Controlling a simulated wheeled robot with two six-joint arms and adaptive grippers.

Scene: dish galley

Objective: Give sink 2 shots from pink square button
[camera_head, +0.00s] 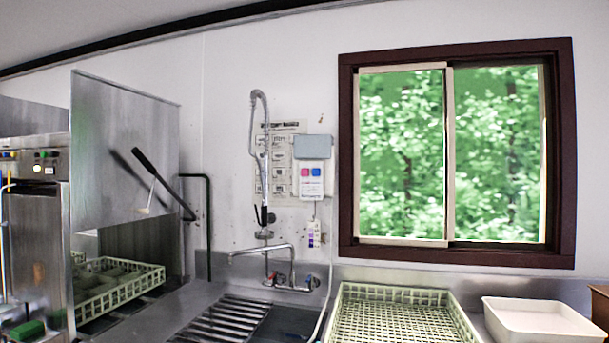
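A white dispenser box (311,188) with a grey top hangs on the back wall, left of the window. Its face has a pink square button (304,172) on the left and a blue square button (316,172) beside it. The sink (290,325) is below, at the bottom middle, partly covered by a slatted rack (225,325). A pale hose runs down from the dispenser toward the sink. Neither of my grippers is in view.
A faucet (265,250) and a spray hose (256,120) stand behind the sink. A green dish rack (455,318) and a white tub (545,322) are at the right. A steel dishwasher (38,235) with another rack (120,298) is at the left.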

